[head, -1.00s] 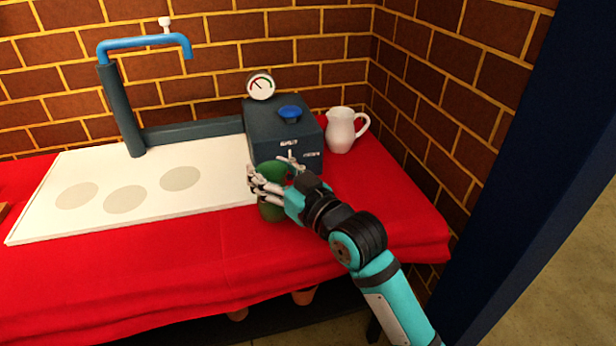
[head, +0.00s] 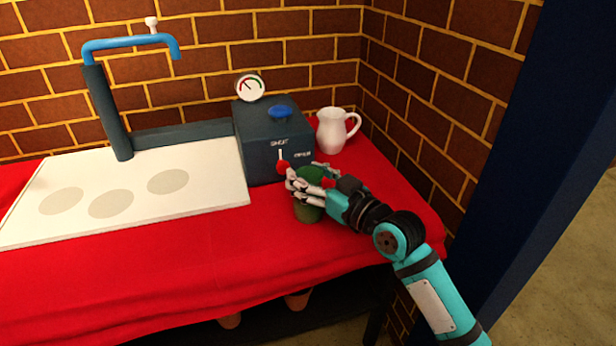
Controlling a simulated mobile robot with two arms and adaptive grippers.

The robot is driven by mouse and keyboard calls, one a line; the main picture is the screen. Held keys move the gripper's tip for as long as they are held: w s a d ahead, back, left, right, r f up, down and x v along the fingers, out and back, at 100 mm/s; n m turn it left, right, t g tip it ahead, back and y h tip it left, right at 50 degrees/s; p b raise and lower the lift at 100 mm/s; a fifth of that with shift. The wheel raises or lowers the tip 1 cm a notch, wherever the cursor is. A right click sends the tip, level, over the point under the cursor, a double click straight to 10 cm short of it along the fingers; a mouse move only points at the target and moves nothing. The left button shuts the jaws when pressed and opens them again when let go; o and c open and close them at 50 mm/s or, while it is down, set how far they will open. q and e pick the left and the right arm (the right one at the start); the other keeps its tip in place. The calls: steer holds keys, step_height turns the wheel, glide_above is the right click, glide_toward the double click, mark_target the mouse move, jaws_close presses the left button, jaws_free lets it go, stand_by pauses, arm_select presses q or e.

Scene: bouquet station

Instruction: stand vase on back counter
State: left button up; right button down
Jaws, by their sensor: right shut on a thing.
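A green vase (head: 308,212) is in the fingers of my right gripper (head: 312,183), in front of the dark box on the red-covered counter (head: 190,260). The gripper is shut around the vase's upper part and hides much of it. The vase looks roughly upright. I cannot tell whether its base touches the red cloth or is just above it. My left gripper is not in view.
A dark box (head: 262,150) with a gauge (head: 250,87), blue knob and red-tipped lever stands behind the vase. A white jug (head: 334,131) stands by the wall. A white board (head: 120,215) and blue-topped tap (head: 130,46) are left. Red cloth is clear in front.

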steer(key=shift+r, duration=0.1)
steer(key=c, duration=1)
jaws_free()
steer(key=shift+f, duration=0.2)
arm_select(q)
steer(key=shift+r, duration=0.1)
arm_select(e)
steer(key=o, duration=0.6)
steer(key=shift+r, duration=0.1)
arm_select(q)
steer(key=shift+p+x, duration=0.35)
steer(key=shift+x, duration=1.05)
arm_select(e)
steer(key=shift+v, duration=6)
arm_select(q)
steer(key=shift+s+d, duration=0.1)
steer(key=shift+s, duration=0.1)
